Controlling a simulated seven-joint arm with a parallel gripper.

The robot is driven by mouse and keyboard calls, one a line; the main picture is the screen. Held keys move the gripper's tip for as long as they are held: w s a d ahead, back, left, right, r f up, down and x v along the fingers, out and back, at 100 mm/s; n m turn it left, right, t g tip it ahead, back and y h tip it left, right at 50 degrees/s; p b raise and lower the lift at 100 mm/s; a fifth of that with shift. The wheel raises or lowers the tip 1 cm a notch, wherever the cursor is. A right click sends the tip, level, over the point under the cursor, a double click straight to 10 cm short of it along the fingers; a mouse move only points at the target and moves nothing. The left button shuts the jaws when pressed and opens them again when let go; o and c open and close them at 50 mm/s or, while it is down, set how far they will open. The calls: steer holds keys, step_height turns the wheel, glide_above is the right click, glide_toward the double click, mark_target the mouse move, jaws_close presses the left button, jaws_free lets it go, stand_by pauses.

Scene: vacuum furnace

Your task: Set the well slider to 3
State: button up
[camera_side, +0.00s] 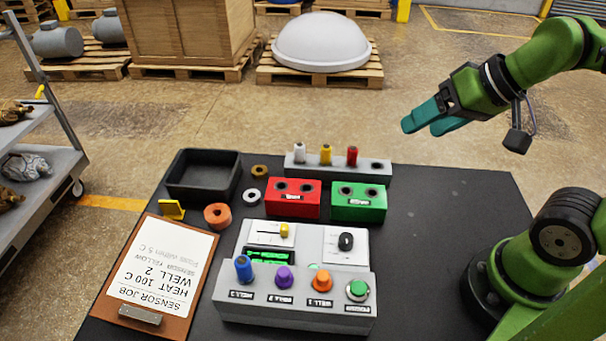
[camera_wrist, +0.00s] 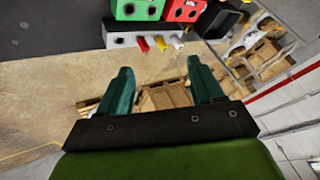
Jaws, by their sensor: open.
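A slider with a yellow knob (camera_side: 284,230) sits on a white panel (camera_side: 257,241) at the back of the grey control box (camera_side: 295,300). The knob is toward the right end of its short slot; its scale marks are too small to read. A green-lit display (camera_side: 270,257) is just below it. My gripper (camera_side: 421,125) is open and empty, in the air beyond the table's back right, far from the slider. In the wrist view my gripper (camera_wrist: 158,68) has its teal fingers spread with nothing between them. The slider is out of the wrist view.
A black dial (camera_side: 346,241) is right of the slider; blue, purple, orange and green controls stand in front. Red (camera_side: 293,198) and green (camera_side: 359,201) blocks and a plug rack (camera_side: 338,167) stand behind. A clipboard (camera_side: 155,270) lies left. The table's right side is clear.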

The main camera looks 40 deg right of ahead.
steer(key=shift+w+a+f+n+g+y, duration=0.15)
steer(key=shift+w+a+f+n+g, duration=0.15)
steer(key=shift+a, duration=0.3)
steer(key=shift+w+a+f+n+g+y, duration=0.15)
steer(key=shift+w+a+f+n+g, duration=0.1)
steer(key=shift+a+f+g, duration=0.25)
steer(key=c, duration=0.4)
steer(key=m+g+h, duration=0.3)
steer(key=m+g, duration=0.3)
glide_above(284, 226)
step_height(284, 226, down, 2)
step_height(284, 226, down, 16)
steer(key=shift+r, duration=0.1)
steer(key=shift+c, duration=0.2)
jaws_close()
